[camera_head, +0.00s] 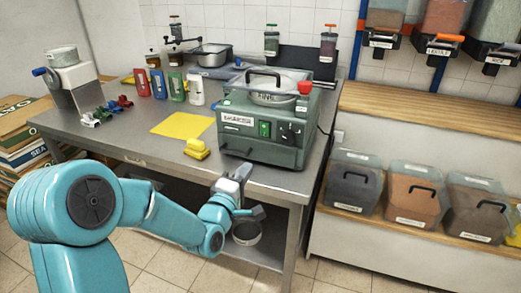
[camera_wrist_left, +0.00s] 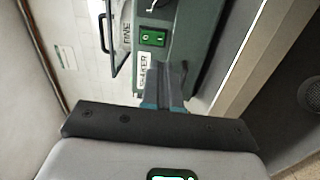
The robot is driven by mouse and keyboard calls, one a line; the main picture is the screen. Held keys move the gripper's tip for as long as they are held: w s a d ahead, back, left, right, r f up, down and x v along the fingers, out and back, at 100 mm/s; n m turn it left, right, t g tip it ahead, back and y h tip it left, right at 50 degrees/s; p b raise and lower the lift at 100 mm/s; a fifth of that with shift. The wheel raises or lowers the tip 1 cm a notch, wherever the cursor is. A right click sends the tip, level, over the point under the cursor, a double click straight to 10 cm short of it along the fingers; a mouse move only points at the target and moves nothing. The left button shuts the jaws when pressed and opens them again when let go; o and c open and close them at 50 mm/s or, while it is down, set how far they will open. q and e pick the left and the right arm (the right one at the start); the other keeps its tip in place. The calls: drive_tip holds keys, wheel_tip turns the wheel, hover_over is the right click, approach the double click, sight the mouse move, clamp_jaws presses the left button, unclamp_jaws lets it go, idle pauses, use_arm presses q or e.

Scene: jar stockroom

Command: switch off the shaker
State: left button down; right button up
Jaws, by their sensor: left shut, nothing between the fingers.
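The shaker (camera_head: 262,118) is a green box-shaped machine near the front edge of the steel table. It has a white label, a green switch (camera_head: 265,129), a black knob (camera_head: 290,134) and a red knob on top. My left gripper (camera_head: 241,172) is just in front of the shaker's lower front and looks shut and empty. In the left wrist view, the shut fingers (camera_wrist_left: 163,85) point at the shaker front, and the green rocker switch (camera_wrist_left: 153,38) shows beyond their tips with a gap between. My right gripper is not in view.
The steel table (camera_head: 130,125) has a yellow sponge (camera_head: 196,149) and a yellow mat (camera_head: 183,126) left of the shaker. Several coloured containers stand behind the mat. A wooden shelf (camera_head: 430,125) with lidded bins (camera_head: 413,195) stands at the right.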

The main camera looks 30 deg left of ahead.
sight(264, 127)
use_arm(q)
drive_tip(key=shift+s+a+r+n+t+y, duration=0.15)
drive_tip(key=shift+a+r+n+y, duration=0.1)
drive_tip(key=shift+r, duration=0.25)
drive_tip(key=shift+a+r+n+t+y, duration=0.15)
drive_tip(key=shift+a+r+n, duration=0.1)
drive_tip(key=shift+r, duration=0.2)
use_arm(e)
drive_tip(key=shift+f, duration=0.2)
use_arm(q)
drive_tip(key=p+x, duration=0.2)
drive_tip(key=x, duration=1.2)
drive_tip(key=shift+d+p, duration=0.15)
drive_tip(key=shift+p, duration=0.2)
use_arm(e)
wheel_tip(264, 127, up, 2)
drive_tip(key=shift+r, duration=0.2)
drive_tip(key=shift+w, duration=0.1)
